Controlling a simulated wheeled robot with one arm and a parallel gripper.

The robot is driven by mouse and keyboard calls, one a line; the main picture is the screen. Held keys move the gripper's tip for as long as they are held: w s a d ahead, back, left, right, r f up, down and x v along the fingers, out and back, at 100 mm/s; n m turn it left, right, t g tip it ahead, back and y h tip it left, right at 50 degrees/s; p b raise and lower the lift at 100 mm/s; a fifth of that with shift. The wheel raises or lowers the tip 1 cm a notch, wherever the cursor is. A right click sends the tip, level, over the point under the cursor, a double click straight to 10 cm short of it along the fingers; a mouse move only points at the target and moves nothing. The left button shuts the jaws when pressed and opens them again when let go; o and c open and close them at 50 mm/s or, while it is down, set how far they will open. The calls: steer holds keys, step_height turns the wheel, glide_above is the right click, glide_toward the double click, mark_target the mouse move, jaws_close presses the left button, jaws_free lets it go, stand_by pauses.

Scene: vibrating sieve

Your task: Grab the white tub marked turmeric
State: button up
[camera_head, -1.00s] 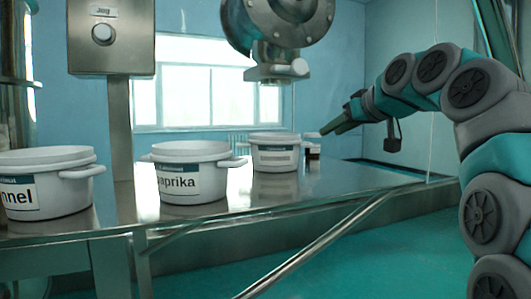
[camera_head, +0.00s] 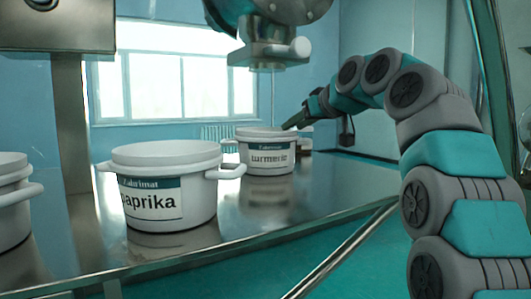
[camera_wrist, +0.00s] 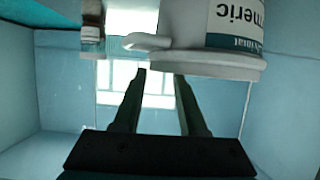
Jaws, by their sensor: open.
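The white tub marked turmeric (camera_head: 266,158) stands upright on the metal table, behind and right of the paprika tub. In the wrist view the turmeric tub (camera_wrist: 212,40) appears upside down at the top, with its label partly cut off by the edge. A side handle (camera_wrist: 148,42) sticks out to the left, just above the fingertips in that picture. My gripper (camera_wrist: 161,74) is open, with nothing between its fingers. In the head view my gripper (camera_head: 293,122) is at the right of the tub's rim; whether it touches cannot be told.
The white paprika tub (camera_head: 167,206) stands nearer on the metal table (camera_head: 290,205). Another white tub (camera_head: 12,205) is cut off at the left edge. Machine parts (camera_head: 268,45) hang above the turmeric tub.

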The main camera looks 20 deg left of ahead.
steer(key=shift+w+d+p+x, duration=0.15)
steer(key=shift+p+x, duration=0.15)
steer(key=shift+x, duration=0.95)
steer(key=shift+w+d+p+x, duration=0.15)
steer(key=shift+p+x, duration=0.15)
steer(key=shift+x, duration=0.95)
steer(key=shift+r, duration=0.1)
steer(key=shift+c, duration=0.4)
jaws_close()
